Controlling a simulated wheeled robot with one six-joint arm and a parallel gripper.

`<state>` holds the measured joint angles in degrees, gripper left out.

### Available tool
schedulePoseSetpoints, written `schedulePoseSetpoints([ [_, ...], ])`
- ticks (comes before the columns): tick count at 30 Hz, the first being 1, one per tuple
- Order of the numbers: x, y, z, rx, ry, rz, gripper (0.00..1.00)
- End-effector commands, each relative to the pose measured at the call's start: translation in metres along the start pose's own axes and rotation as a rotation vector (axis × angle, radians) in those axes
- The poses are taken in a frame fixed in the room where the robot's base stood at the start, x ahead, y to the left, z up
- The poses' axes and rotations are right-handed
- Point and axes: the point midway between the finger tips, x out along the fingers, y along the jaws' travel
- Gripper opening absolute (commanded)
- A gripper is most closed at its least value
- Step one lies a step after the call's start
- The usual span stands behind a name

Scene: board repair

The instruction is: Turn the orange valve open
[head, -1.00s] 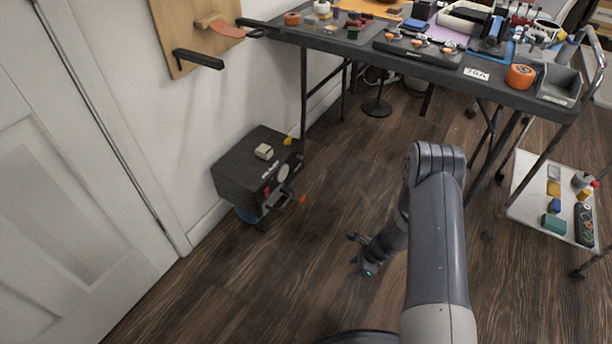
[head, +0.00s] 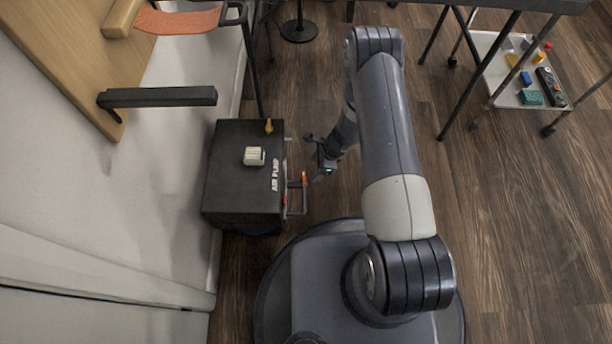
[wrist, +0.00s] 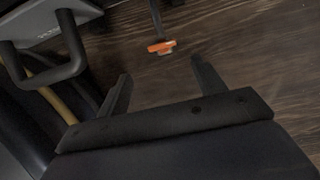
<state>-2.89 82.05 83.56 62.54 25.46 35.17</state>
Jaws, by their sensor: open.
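The orange valve (head: 304,178) is a small lever at the right side of a black box marked AIR PUMP (head: 232,190). In the wrist view the orange valve (wrist: 162,47) shows as a small orange handle on a dark stem, just beyond the fingertips and roughly centred between them. My gripper (head: 318,160) is just right of the pump, close to the valve. In the wrist view my gripper (wrist: 160,68) has its two fingers spread with nothing between them. I cannot tell the exact depth gap to the valve.
A black bracket (head: 160,97) juts from the wall. A white cart (head: 505,95) stands at upper right.

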Motion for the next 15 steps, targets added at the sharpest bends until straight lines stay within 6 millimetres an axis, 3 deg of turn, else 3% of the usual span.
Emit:
schedulePoseSetpoints([
  [1,0.015,0.001,-0.002,-0.001,0.001,0.002,0.65],
  [6,0.048,0.001,-0.002,-0.001,0.001,0.001,0.65],
  [15,0.083,0.000,-0.001,-0.001,0.000,-0.001,0.65],
])
